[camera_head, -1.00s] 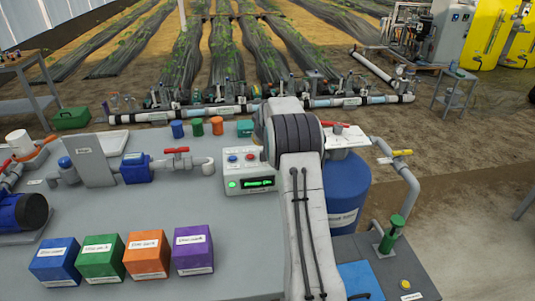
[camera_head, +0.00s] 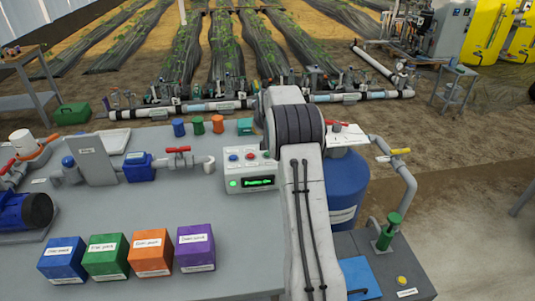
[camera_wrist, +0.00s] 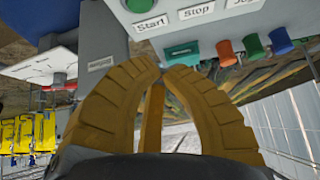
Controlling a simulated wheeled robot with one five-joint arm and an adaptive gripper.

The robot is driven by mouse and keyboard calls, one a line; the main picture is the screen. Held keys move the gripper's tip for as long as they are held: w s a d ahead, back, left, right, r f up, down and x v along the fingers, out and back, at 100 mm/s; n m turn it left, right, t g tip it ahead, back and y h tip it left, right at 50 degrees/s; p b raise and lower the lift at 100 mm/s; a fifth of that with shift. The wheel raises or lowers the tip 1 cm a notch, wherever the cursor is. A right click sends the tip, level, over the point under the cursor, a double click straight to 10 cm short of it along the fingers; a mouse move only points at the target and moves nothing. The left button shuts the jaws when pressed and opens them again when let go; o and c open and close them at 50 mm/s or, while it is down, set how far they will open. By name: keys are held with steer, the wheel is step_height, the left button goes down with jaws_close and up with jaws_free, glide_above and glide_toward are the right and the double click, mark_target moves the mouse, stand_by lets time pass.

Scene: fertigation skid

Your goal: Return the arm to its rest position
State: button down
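My arm (camera_head: 304,190) rises in the front middle of the head view and bends away over the bench's right side. The gripper is hidden behind the arm there. In the wrist view my gripper (camera_wrist: 162,68) shows its ridged yellow-brown fingers, with their tips drawn together and nothing seen held. The picture there is tilted, with the control box (camera_wrist: 165,15) and its Start and Stop labels at the top. The control box (camera_head: 247,172) also shows in the head view, just left of my arm, with a lit green display.
The grey bench (camera_head: 130,215) carries blue, green, orange and purple boxes (camera_head: 152,252) at the front and pipes with red-handled valves (camera_head: 178,150) behind. A blue tank (camera_head: 346,185) stands close right of my arm. Open soil (camera_head: 470,170) lies at right.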

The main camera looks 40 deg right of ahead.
stand_by(0.4)
steer(key=shift+s+a+r, duration=0.1)
steer(key=shift+a+r, duration=0.15)
steer(key=shift+a, duration=0.05)
steer(key=s+a+r+n+g+y, duration=0.1)
steer(key=s+a+r, duration=0.4)
steer(key=s+a, duration=0.3)
steer(key=s+a+r+n+y, duration=0.1)
steer(key=s+a+r+n, duration=0.1)
steer(key=s+a+r, duration=0.65)
steer(key=s+a+f, duration=0.2)
steer(key=s+a, duration=0.2)
steer(key=s, duration=0.4)
steer(key=s+a+f+n+g+y, duration=0.1)
steer(key=s+a+f, duration=0.1)
steer(key=s+a, duration=0.3)
steer(key=s+a+f+n+g, duration=0.1)
steer(key=s+a+f, duration=0.2)
steer(key=s, duration=0.8)
steer(key=shift+a, duration=0.7)
steer(key=shift+f, duration=0.1)
